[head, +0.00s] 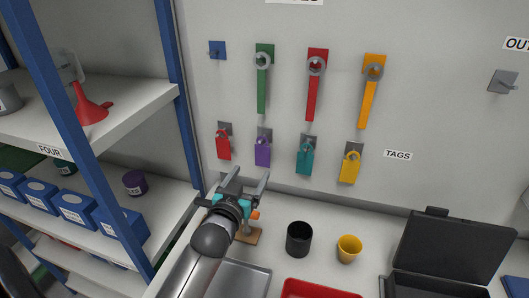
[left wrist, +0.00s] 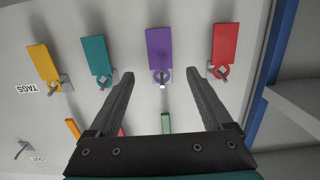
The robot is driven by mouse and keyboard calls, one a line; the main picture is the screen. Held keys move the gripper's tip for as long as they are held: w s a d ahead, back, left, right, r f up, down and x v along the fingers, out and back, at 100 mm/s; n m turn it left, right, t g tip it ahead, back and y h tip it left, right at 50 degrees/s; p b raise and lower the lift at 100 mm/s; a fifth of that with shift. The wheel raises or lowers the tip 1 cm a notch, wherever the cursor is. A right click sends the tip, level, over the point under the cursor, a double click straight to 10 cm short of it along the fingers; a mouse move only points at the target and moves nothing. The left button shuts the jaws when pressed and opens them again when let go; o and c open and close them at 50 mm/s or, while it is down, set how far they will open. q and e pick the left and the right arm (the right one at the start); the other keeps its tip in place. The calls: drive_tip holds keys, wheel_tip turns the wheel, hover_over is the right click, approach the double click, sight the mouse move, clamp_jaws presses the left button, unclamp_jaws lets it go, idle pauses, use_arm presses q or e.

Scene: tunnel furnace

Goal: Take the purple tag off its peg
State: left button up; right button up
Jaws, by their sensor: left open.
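The purple tag (head: 262,153) hangs by its ring on a peg on the grey wall panel, second from the left in a row of tags. In the left wrist view, which is upside down, the purple tag (left wrist: 159,48) is centred, with its ring over the light peg tip (left wrist: 162,86). My left gripper (head: 250,173) is open and empty, just below the tag in the head view. In the left wrist view its fingers (left wrist: 159,74) lie to either side of the ring and do not appear to touch the tag. My right gripper is not in view.
A red tag (head: 223,148) and a teal tag (head: 305,158) hang close on either side, with a yellow tag (head: 349,170) farther right. A black cup (head: 299,240) and a yellow cup (head: 348,249) stand below. A blue-framed shelf (head: 164,60) is at left.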

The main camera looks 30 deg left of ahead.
sight(262, 154)
use_arm(q)
drive_tip(key=b+x, duration=0.3)
drive_tip(key=x, duration=0.4)
drive_tip(key=shift+b, duration=0.4)
drive_tip(key=shift+x, duration=0.95)
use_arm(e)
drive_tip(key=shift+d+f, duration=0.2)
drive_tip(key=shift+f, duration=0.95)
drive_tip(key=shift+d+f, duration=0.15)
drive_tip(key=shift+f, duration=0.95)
use_arm(q)
drive_tip(key=shift+c, duration=0.4)
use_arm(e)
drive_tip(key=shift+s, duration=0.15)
use_arm(q)
drive_tip(key=shift+c, duration=1.1)
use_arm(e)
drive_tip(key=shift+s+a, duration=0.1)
use_arm(q)
drive_tip(key=c, duration=0.8)
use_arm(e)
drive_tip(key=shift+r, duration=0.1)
